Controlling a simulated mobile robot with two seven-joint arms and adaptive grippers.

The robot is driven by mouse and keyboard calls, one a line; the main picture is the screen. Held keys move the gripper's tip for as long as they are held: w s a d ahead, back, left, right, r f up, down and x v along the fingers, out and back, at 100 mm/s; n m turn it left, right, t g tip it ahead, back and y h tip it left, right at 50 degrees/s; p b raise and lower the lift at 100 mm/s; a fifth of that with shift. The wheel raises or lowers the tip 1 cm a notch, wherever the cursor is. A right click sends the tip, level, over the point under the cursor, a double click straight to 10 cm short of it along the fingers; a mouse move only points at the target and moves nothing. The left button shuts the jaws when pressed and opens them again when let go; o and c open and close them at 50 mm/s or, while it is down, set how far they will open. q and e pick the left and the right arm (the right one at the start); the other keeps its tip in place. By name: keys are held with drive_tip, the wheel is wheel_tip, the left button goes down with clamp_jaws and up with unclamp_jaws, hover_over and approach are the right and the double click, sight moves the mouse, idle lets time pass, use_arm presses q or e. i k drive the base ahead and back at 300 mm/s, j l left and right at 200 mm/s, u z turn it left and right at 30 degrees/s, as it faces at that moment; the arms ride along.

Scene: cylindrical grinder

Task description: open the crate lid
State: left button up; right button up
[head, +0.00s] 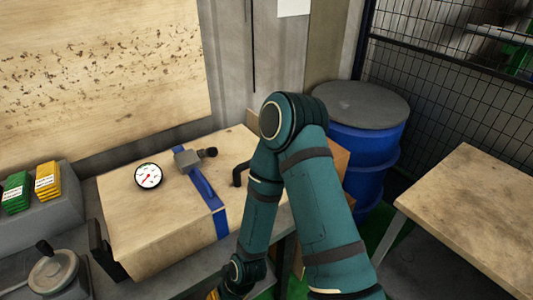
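A pale wooden crate (150,215) stands on a bench left of centre, its flat top facing up. A blue strap (221,222) runs across the top and down the front. The top looks shut, with no gap that I can make out. Black handles show at its left end (104,252) and near its right end (239,176). My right arm comes in from the bottom right, bends at the elbow and hides the crate's right part. Its wrist is low in front of the crate, and its gripper is cut off by the bottom edge. My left gripper is not in view.
A round dial gauge (148,176) and a grey block with a black knob (187,160) lie on the crate top. Yellow and green stacks (47,181) sit at left, above a handwheel (54,275). A blue drum (361,150) and a wooden table (480,215) stand at right.

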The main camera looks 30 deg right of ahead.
sight(144, 202)
drive_tip(key=l, duration=1.65)
drive_tip(key=i+j, duration=0.15)
drive_tip(key=j, duration=0.2)
